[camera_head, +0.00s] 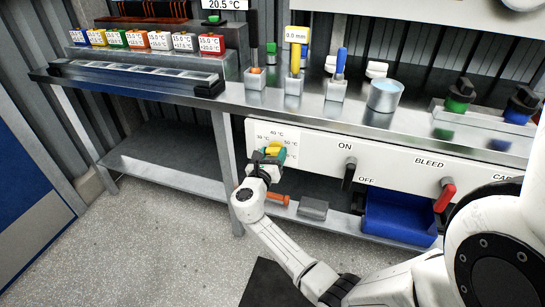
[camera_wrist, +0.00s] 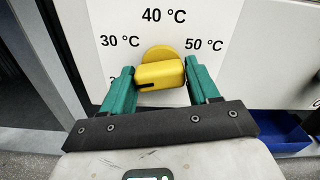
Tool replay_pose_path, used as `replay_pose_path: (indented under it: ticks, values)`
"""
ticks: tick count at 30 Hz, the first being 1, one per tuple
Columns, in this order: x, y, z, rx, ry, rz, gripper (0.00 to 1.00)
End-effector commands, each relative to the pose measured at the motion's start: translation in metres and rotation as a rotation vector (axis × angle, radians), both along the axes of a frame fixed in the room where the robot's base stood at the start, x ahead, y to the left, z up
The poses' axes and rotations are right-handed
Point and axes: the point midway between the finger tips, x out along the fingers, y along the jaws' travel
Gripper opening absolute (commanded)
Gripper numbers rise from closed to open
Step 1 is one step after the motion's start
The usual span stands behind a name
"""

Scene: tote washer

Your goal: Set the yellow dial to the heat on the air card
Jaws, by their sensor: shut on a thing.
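The yellow dial (camera_wrist: 160,68) sits on a white panel marked 30 °C at left, 40 °C above and 50 °C at right. Its grip bar lies nearly level, with a short black mark near its lower left end. My gripper (camera_wrist: 158,70) is shut on the dial, one green finger at each end of the bar. In the head view the dial (camera_head: 273,149) is partly hidden by my gripper (camera_head: 268,156). No card naming air is readable; a sign (camera_head: 226,4) at the top reads 20.5 °C.
Right of the dial are a black ON/OFF lever (camera_head: 348,174) and a red BLEED lever (camera_head: 445,194). A blue bin (camera_head: 400,218) is below. Labelled coloured blocks (camera_head: 135,40) and tools in holders stand on the bench (camera_head: 300,115) above.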

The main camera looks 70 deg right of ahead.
Motion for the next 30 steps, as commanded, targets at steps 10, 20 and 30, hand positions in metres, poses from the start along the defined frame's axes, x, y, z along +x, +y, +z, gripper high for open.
replay_pose_path:
  ticks: [10,20,30]
  values:
    - [0.0012,0.0012,-0.0034,0.026,-0.331,0.003,0.30]
    - [0.0012,0.0012,-0.0032,0.050,-0.644,0.003,0.30]
    - [0.0006,0.0007,-0.0030,0.076,-0.967,0.002,0.30]
